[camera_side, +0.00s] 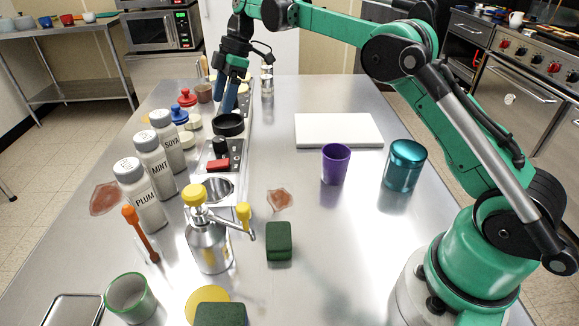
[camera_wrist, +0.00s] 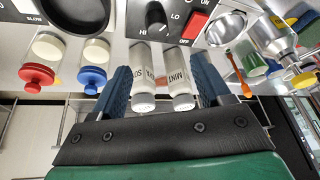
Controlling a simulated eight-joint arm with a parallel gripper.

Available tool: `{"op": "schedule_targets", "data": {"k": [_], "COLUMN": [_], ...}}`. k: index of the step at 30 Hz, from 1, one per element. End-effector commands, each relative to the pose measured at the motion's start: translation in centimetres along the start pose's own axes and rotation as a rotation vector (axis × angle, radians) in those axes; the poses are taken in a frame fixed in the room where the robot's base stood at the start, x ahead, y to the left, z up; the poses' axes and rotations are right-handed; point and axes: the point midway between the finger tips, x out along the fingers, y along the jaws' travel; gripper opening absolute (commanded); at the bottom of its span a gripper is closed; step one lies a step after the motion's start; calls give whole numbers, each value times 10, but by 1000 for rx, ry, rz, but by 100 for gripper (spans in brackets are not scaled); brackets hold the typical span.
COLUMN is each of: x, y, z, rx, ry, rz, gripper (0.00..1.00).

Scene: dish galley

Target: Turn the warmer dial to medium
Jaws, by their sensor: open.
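The warmer dial (camera_side: 219,146) is a black knob on the grey panel, left of centre in the side view. In the wrist view the dial (camera_wrist: 156,18) stands near the top edge, with HI printed at its left and LO at its right. I cannot tell which setting it points to. My gripper (camera_side: 230,108) is open, its blue fingers pointing down over the panel beyond the dial, near a black round dish (camera_side: 229,124). In the wrist view my gripper (camera_wrist: 165,85) has its fingers apart, with nothing held between them; the dial is apart from them.
A red switch (camera_side: 218,164) sits beside the dial. White bottles labelled SOYA (camera_side: 167,142), MINT (camera_side: 155,163) and PLUM (camera_side: 140,193) stand left of the panel. A pump dispenser (camera_side: 208,245) stands in front. A purple cup (camera_side: 335,165) and white board (camera_side: 338,131) are at right.

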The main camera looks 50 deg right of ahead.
Motion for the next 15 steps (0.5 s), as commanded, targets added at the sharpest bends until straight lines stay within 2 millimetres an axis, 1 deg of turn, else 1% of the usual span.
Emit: {"op": "schedule_targets", "data": {"k": [4,7,11,15], "x": [18,26,36,56], "y": [1,1,1,1], "z": [7,11,12,12], "rx": [1,2,2,1], "ry": [-1,-1,-1,-2], "rz": [1,2,2,2], "gripper": [70,70,70,70]}}
